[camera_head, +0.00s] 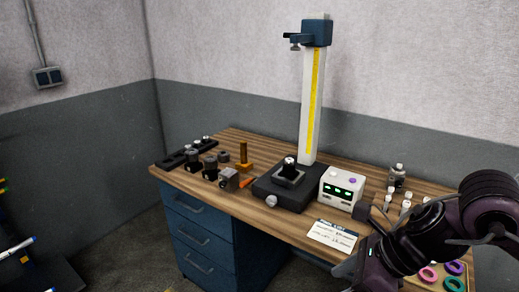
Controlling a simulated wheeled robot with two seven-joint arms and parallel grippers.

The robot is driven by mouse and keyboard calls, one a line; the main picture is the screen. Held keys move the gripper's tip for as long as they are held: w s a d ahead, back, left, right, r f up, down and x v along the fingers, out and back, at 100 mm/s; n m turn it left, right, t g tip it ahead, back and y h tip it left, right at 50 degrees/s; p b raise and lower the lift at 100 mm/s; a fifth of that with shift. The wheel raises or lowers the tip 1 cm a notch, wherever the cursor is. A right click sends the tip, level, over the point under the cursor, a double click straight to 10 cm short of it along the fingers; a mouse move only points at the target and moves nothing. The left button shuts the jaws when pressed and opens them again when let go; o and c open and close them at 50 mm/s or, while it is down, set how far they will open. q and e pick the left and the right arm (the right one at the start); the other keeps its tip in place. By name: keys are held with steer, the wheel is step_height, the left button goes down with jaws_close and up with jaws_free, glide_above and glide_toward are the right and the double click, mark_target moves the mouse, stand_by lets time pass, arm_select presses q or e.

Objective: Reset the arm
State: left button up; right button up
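My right arm comes in from the right edge over the near right part of the wooden bench (262,212). My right gripper (362,256) is at its end, dark and partly cut off by the bottom edge, beside a white printed card (332,234). I cannot make out its fingertips clearly, and I see nothing held in it. My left arm and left gripper are not in view.
A tall height gauge (314,95) stands on a dark base (286,192) at mid-bench, beside a white display box (341,188). Dark holders and blocks (209,168) fill the left end. Small white pieces (406,204) and coloured rings (428,274) lie around my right arm.

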steer(key=w+a+f+m+t+y, duration=0.2)
steer(key=w+f+m, duration=0.3)
steer(key=w+m, duration=0.25)
steer(key=w+a+f+m+t+y, duration=0.2)
steer(key=w+f+m, duration=0.3)
steer(key=w+m, duration=0.3)
steer(key=w+d+f+m+t+h, duration=0.15)
steer(key=d+f+m, duration=0.25)
steer(key=f+m, duration=0.55)
steer(key=d+f+m+t+h, duration=0.1)
steer(key=d+f+m+h, duration=0.2)
steer(key=f, duration=1.1)
steer(key=s+d+f+m+g+h, duration=0.1)
steer(key=s+d+f+m+h, duration=0.15)
steer(key=s+f+m, duration=0.6)
steer(key=s+d+f+m+g+h, duration=0.1)
steer(key=s+d+f+m+g, duration=0.2)
steer(key=s+f, duration=1.1)
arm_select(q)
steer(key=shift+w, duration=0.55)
arm_select(e)
steer(key=s+f+m+g+h, duration=0.1)
steer(key=s+f, duration=0.4)
steer(key=s, duration=0.7)
steer(key=s+f+m+g+h, duration=0.1)
steer(key=s+f+m, duration=0.4)
steer(key=s, duration=0.7)
steer(key=shift+s+f+m+g+h, duration=0.35)
steer(key=shift+s+f+g+h, duration=0.05)
steer(key=shift+g, duration=0.45)
